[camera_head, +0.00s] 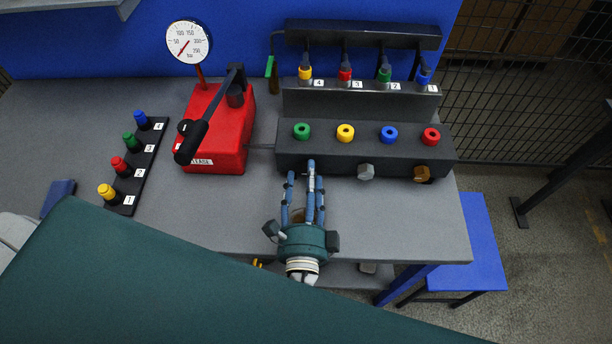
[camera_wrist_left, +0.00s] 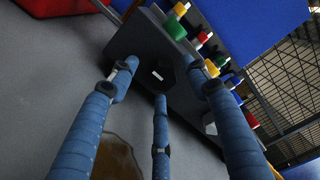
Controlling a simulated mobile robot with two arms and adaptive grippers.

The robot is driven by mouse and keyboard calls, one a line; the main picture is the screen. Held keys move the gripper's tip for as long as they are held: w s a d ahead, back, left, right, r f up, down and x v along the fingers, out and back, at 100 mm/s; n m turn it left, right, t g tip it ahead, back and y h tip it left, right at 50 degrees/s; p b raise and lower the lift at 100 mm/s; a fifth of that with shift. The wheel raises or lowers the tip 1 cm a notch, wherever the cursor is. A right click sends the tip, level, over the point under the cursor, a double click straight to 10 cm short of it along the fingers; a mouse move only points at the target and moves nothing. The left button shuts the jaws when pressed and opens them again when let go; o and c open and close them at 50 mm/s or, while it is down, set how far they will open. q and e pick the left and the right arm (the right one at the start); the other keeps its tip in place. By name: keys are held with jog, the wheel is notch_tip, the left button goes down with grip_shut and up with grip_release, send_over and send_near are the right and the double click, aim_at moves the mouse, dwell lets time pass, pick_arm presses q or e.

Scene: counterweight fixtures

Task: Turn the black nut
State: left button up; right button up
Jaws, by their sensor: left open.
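The black nut (camera_wrist_left: 163,76) is a dark hexagonal shape with a small pale mark, on the front face of the dark block (camera_head: 345,153). In the head view it cannot be made out behind my fingers. My left gripper (camera_head: 308,176) has three blue fingers pointing at the left part of that face. In the left wrist view its fingers (camera_wrist_left: 161,92) are spread apart, with the nut between and beyond their tips. Nothing is held, and contact with the nut cannot be told. My right gripper is not in view.
A grey nut (camera_head: 366,172) and a bronze nut (camera_head: 423,174) are to the right on the same face. Coloured rings sit on the block's top. A red pump (camera_head: 217,125) with a black lever and a rack of coloured plugs (camera_head: 130,178) stand left.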

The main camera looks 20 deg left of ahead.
pick_arm(q)
jog(key=v, duration=1.1)
jog(key=shift+s, duration=0.15)
